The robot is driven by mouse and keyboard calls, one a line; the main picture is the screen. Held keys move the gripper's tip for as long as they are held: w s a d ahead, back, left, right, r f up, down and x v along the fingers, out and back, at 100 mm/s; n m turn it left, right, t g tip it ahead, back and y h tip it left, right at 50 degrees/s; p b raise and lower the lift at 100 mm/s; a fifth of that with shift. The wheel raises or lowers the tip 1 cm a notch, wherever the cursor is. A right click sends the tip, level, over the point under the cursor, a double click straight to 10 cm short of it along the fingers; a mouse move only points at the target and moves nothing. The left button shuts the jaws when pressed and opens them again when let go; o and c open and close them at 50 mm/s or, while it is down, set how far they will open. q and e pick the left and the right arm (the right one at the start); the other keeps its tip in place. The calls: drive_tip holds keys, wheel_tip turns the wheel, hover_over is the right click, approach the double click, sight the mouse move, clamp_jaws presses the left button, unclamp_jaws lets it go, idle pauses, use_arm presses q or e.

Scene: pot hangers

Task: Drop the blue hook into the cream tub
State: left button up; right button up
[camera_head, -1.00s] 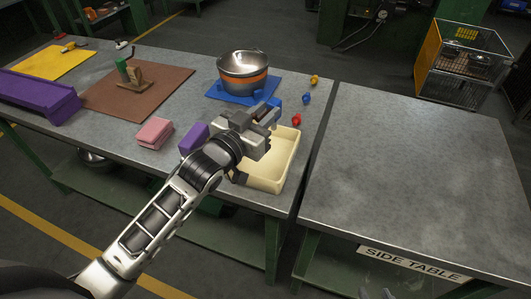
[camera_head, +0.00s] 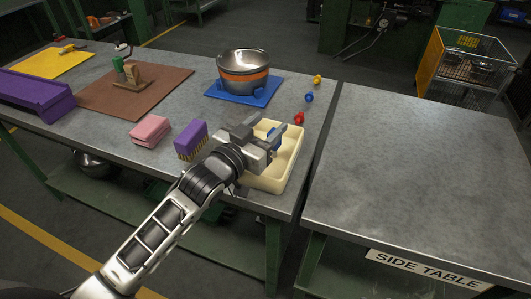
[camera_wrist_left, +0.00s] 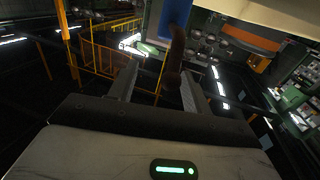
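The cream tub (camera_head: 283,178) stands at the table's right front corner. My left gripper (camera_head: 262,135) is over its back left part. Its two fingers look spread apart, also in the left wrist view (camera_wrist_left: 158,75). The blue hook (camera_head: 277,131) shows as a small blue patch at the fingertips, over the tub. In the wrist view its blue part (camera_wrist_left: 176,12) is at the top, with a dark stem reaching down near the right-hand finger; a gap shows between stem and left-hand finger. Whether it touches a finger or the tub I cannot tell. My right gripper is out of view.
Behind are a steel pot (camera_head: 243,66) on a blue mat and red (camera_head: 299,118), blue (camera_head: 309,98) and yellow (camera_head: 317,79) knobs. The side table (camera_head: 420,180) is bare.

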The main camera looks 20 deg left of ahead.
use_arm(q)
drive_tip(key=b+v, duration=0.1)
drive_tip(key=v, duration=1.5)
drive_tip(key=s+d+f+g+y, duration=0.1)
drive_tip(key=s+d+f+g, duration=0.2)
drive_tip(key=f, duration=0.6)
drive_tip(key=s+d+f+g, duration=0.3)
drive_tip(key=d+f, duration=0.1)
drive_tip(key=f, duration=0.6)
drive_tip(key=shift+s+f+n+g+y, duration=0.2)
drive_tip(key=shift+f+n+g+y, duration=0.1)
drive_tip(key=shift+n+g+y, duration=0.1)
drive_tip(key=shift+a, duration=0.1)
drive_tip(key=shift+c, duration=1.3)
drive_tip(key=shift+a, duration=0.1)
